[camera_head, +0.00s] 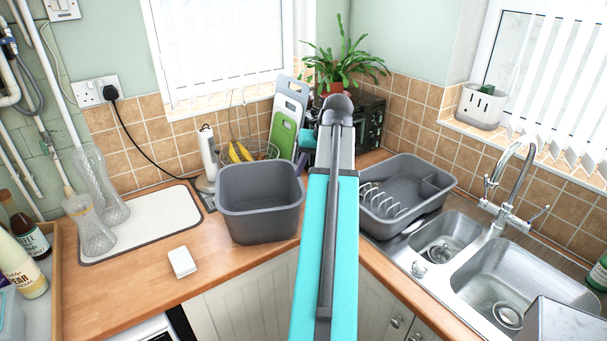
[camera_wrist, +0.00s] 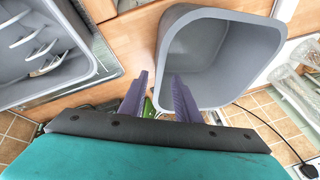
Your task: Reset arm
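My arm (camera_head: 327,230), teal and grey, reaches up the middle of the head view over the counter. My gripper shows in the wrist view (camera_wrist: 158,92); its two purple fingers are apart with nothing held between them. In the head view it is mostly hidden behind the arm. A grey square tub (camera_head: 258,205) stands on the counter just left of the arm, and it looks empty. In the wrist view the tub (camera_wrist: 215,50) opens just beyond the fingers, and I cannot tell how close they are to its rim.
A grey dish rack (camera_head: 408,195) and a steel sink (camera_head: 515,270) are to the right. Chopping boards (camera_head: 285,122), a potted plant (camera_head: 345,70) and bananas (camera_head: 240,152) stand behind.

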